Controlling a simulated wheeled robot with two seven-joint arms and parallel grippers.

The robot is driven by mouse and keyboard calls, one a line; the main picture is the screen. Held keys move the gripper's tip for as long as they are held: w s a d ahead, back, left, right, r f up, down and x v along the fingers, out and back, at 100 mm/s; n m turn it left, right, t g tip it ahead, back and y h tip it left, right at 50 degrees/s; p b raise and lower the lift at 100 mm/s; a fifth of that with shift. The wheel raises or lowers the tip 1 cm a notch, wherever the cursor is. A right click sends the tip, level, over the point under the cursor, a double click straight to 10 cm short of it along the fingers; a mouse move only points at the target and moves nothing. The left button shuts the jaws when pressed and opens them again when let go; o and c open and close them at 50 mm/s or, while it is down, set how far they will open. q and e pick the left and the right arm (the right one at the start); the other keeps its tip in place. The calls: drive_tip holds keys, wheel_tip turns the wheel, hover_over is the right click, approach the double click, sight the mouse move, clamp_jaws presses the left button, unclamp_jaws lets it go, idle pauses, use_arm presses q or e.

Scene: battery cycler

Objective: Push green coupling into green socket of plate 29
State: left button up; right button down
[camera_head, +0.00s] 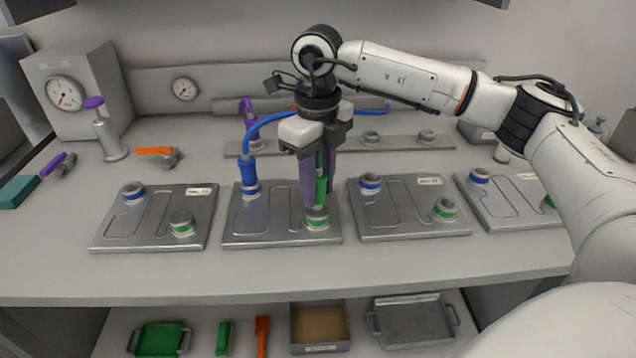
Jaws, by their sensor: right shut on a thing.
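My right gripper (319,194) points down over the second plate from the left (275,229). It is shut on the green coupling (321,186), which stands upright between the purple-grey fingers and is partly hidden by them. The green socket (317,222) of that plate is right below the coupling. I cannot tell whether the two touch. A blue coupling (249,172) with a blue hose stands in the same plate's blue socket (251,190). The plate numbers are too small to read. My left gripper is not in view.
Other plates with blue and green sockets stand left (150,233) and right (410,226). Behind are a rail (400,143) with fittings, a gauge box (80,95) and an orange-handled valve (157,151). Trays (412,320) lie on a shelf below. The bench's front strip is clear.

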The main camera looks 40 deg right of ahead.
sight(318, 198)
drive_tip(key=shift+f, duration=0.2)
drive_tip(key=shift+f+b, duration=0.35)
drive_tip(key=shift+f, duration=0.1)
idle(0.4)
drive_tip(key=shift+f, duration=0.35)
drive_tip(key=shift+f+b, duration=0.6)
drive_tip(key=shift+b, duration=0.05)
drive_tip(key=shift+r, duration=0.1)
drive_tip(key=c, duration=0.8)
unclamp_jaws()
drive_tip(key=shift+c, duration=0.2)
